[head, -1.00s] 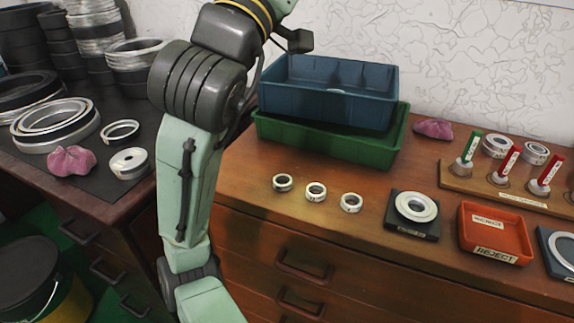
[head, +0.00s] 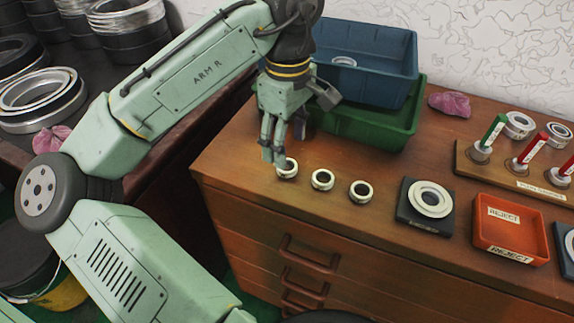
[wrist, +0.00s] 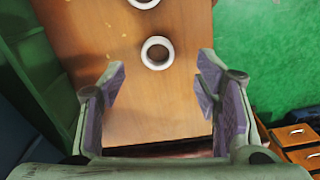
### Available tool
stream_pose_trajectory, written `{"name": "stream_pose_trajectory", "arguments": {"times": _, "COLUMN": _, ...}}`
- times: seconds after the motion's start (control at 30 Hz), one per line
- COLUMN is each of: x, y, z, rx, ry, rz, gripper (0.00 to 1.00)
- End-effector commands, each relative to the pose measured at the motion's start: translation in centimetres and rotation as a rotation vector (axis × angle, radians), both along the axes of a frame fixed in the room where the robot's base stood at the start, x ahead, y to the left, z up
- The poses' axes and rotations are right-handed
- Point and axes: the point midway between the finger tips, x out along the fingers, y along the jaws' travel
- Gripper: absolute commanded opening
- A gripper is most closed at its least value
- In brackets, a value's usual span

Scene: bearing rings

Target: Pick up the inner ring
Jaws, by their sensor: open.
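Three small metal rings stand in a row on the wooden bench top: a left ring (head: 290,175), a middle ring (head: 322,187) and a right ring (head: 361,199). I cannot tell by look which one is called the inner ring. My gripper (head: 283,147) is open and points down just above and behind the left ring, partly covering it. In the wrist view my open gripper (wrist: 160,76) has empty space between its fingers. A ring (wrist: 145,56), seemingly the left one, lies just beyond the fingertips. Another ring (wrist: 144,4) is cut off by the top edge.
A blue bin (head: 385,85) sits on a green bin (head: 385,135) close behind my gripper. A black pad (head: 420,226) with a larger ring (head: 447,209) and a red reject tray (head: 510,255) stand to the right. The bench's left edge is near.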

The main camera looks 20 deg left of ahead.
Motion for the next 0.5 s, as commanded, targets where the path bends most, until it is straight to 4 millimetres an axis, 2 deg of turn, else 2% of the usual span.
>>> {"name": "stream_pose_trajectory", "arguments": {"times": 0.17, "x": 0.1, "y": 0.0, "z": -1.5, "rx": -0.003, "ry": -0.001, "rz": -0.002, "gripper": 0.57}}
{"name": "stream_pose_trajectory", "arguments": {"times": 0.4, "x": 0.2, "y": 0.2, "z": -4.9, "rx": -0.003, "ry": -0.002, "rz": -0.003, "gripper": 0.57}}
{"name": "stream_pose_trajectory", "arguments": {"times": 0.5, "x": 0.2, "y": 0.1, "z": -5.5, "rx": -0.002, "ry": -0.003, "rz": -0.003, "gripper": 0.57}}
